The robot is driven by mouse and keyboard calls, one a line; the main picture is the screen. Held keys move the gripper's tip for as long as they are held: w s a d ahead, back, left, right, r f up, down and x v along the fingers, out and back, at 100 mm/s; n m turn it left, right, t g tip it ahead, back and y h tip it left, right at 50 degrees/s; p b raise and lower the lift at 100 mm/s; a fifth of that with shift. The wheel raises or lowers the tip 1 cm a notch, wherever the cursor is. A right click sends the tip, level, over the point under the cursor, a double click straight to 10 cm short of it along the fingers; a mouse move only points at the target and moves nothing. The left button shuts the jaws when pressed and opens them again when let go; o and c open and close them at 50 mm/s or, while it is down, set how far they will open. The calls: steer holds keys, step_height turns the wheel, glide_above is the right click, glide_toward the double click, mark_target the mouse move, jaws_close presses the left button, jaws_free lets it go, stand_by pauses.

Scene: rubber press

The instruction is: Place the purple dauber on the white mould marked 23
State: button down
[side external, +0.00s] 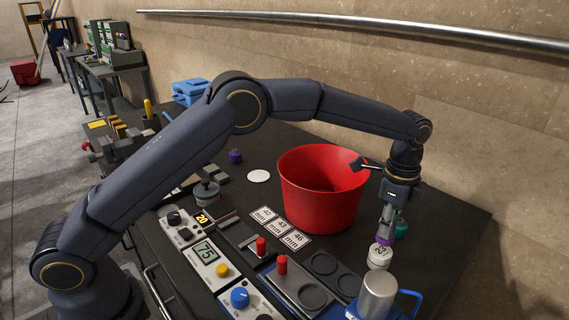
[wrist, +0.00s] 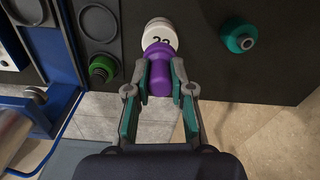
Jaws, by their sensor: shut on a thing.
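My gripper (side external: 386,228) points down at the right side of the table, shut on the purple dauber (wrist: 160,80). In the side view only a purple strip of the dauber (side external: 384,240) shows below the fingers. The white mould (side external: 379,259) stands directly below it. In the wrist view the dauber's far end overlaps the mould (wrist: 160,25). The mould's number is partly covered in that view; its first digit reads 2. I cannot tell whether dauber and mould touch.
A teal dauber (wrist: 240,36) stands right of the mould. A green-topped piece (wrist: 102,68) is to its left, near round recesses (wrist: 98,22). A large red bucket (side external: 320,200) stands behind left of my gripper. A metal cylinder (side external: 378,292) is in front. Another purple object (side external: 235,157) sits farther back.

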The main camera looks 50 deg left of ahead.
steer(key=shift+f, duration=1.55)
steer(key=c, duration=1)
jaws_free()
steer(key=shift+f, duration=0.15)
